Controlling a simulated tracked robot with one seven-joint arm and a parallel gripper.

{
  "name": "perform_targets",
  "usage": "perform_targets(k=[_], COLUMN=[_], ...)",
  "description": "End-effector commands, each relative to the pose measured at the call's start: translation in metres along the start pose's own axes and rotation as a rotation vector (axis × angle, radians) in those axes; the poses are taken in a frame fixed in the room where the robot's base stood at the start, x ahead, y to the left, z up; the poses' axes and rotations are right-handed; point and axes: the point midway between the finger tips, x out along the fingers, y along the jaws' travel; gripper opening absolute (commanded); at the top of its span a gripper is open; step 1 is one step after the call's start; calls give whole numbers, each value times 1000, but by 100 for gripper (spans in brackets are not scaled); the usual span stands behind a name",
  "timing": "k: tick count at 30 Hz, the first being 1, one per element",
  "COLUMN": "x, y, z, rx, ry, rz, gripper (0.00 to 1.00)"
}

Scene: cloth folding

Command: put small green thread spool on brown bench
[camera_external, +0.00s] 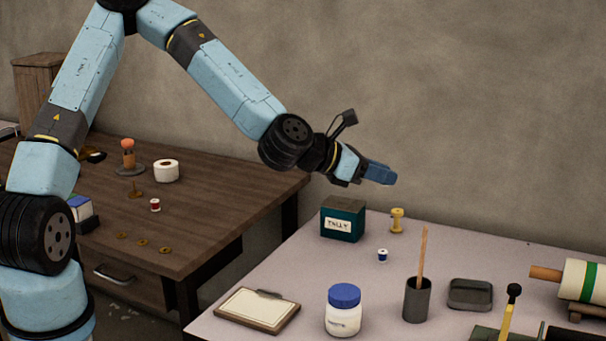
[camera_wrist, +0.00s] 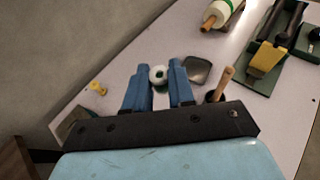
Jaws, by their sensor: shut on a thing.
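My gripper (camera_wrist: 159,82) is shut on the small green thread spool (camera_wrist: 158,74), whose white round end and a little green thread show between the blue fingertips in the wrist view. In the external view my gripper (camera_external: 382,174) is above the far part of the pale table, and the spool cannot be made out there. The brown bench (camera_external: 235,190) stands to the left of the pale table, its dark wooden top partly covered with small things. My gripper is to the right of the bench, not over it.
On the bench are a white roll (camera_external: 166,171), a red spool (camera_external: 155,205), a stand (camera_external: 129,158) and brass discs (camera_external: 143,243). Its right end is clear. The pale table (camera_external: 290,272) holds a teal box (camera_external: 342,218), yellow spool (camera_external: 397,220), blue spool (camera_external: 382,255) and jar (camera_external: 343,311).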

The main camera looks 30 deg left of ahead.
Motion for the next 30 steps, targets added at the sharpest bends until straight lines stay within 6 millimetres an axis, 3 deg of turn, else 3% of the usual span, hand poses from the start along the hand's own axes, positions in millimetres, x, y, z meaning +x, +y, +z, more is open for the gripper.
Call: perform_targets(k=[4,15,30], x=[-6,-4,-11], y=[1,-9,-23], z=[12,-1,-39], rx=[2,58,202], ry=[0,0,-1], rz=[-2,-147,-507], gripper=[0,0,0])
